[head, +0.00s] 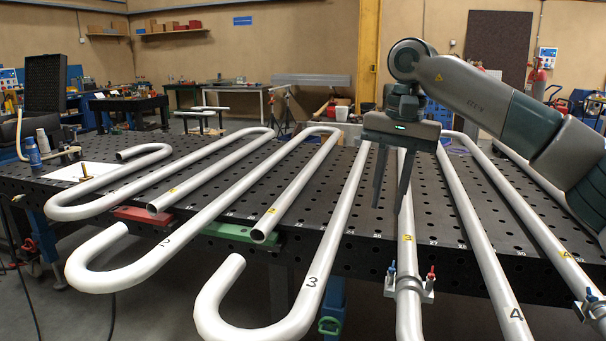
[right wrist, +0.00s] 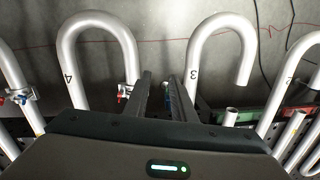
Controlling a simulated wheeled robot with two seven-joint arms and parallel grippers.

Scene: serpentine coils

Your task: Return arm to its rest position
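My right arm (head: 480,92) comes in from the right side of the head view, stretched out over the table. My right gripper (head: 387,208) points down above the pipes, its two fingers apart with nothing held between them. In the right wrist view the gripper (right wrist: 160,80) also shows its fingers apart, over the gap between the bend marked 4 (right wrist: 68,78) and the bend marked 3 (right wrist: 194,76). A straight pipe with a yellow mark (head: 407,270) runs just beside and below the right finger. My left gripper is not in view.
A black perforated table (head: 340,235) carries several white serpentine pipes, including a bend marked 2 (head: 165,243). A clamp with red and blue handles (head: 410,287) sits on the marked pipe; another clamp (head: 592,305) is at the right edge. Red (head: 143,215) and green (head: 228,231) blocks lie at the front edge.

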